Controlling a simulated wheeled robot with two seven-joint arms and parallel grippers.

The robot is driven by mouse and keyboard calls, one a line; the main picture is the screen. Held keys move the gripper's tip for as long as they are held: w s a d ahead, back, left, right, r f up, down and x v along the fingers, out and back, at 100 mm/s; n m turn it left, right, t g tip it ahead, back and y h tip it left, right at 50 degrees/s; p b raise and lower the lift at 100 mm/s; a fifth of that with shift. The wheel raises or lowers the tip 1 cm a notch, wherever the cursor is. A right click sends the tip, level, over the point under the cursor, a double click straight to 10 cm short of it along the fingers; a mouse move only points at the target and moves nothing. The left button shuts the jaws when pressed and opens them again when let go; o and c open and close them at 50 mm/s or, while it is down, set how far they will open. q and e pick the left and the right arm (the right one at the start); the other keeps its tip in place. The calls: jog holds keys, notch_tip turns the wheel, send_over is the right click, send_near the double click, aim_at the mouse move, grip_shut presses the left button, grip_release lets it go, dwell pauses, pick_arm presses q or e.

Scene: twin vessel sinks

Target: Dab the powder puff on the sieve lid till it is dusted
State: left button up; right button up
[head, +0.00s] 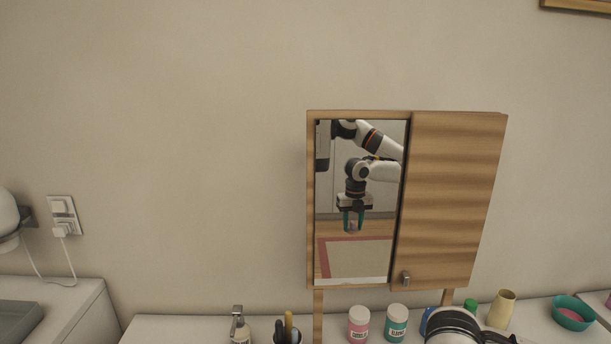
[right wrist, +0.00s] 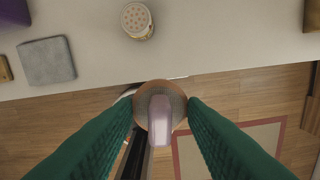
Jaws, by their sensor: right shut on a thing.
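In the right wrist view my right gripper (right wrist: 162,115) has its two green fingers shut on the powder puff (right wrist: 160,122). The puff has a pale pink grip and a round tan pad behind it. It is over the floor, just off the counter's edge, and apart from the sieve lid. The sieve lid (right wrist: 136,18) is a cream disc with reddish dots on a round jar, at the top of that view. Whether the lid carries powder is too small to tell. In the head view, the mirror reflects a green-fingered gripper holding something pinkish. My left gripper is not in view.
In the head view a pink jar (head: 358,325), a teal jar (head: 396,324), a soap dispenser (head: 239,327) and a teal bowl (head: 573,314) stand along the counter below a mirrored wooden cabinet (head: 455,200). A grey cloth (right wrist: 46,61) lies left of the lid in the wrist view.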

jog(key=w+a+r+m+t+y+b, duration=0.1)
jog(key=w+a+r+m+t, duration=0.3)
jog(key=r, duration=0.6)
jog(key=w+a+r+m+t+y, duration=0.1)
jog(key=w+a+r+t, duration=0.4)
jog(key=r, duration=0.4)
jog(key=a+r+m+t+y, duration=0.2)
jog(key=a+r+m+t, duration=0.1)
jog(key=r, duration=0.9)
jog(key=a+r+m+t+y+b, duration=0.1)
jog(key=a+r+m, duration=0.3)
jog(key=r, duration=0.8)
jog(key=shift+s+a+t+y, duration=0.35)
jog(key=shift+a+t+y, duration=0.25)
jog(key=shift+a+t, duration=0.25)
jog(key=shift+d+f, duration=0.1)
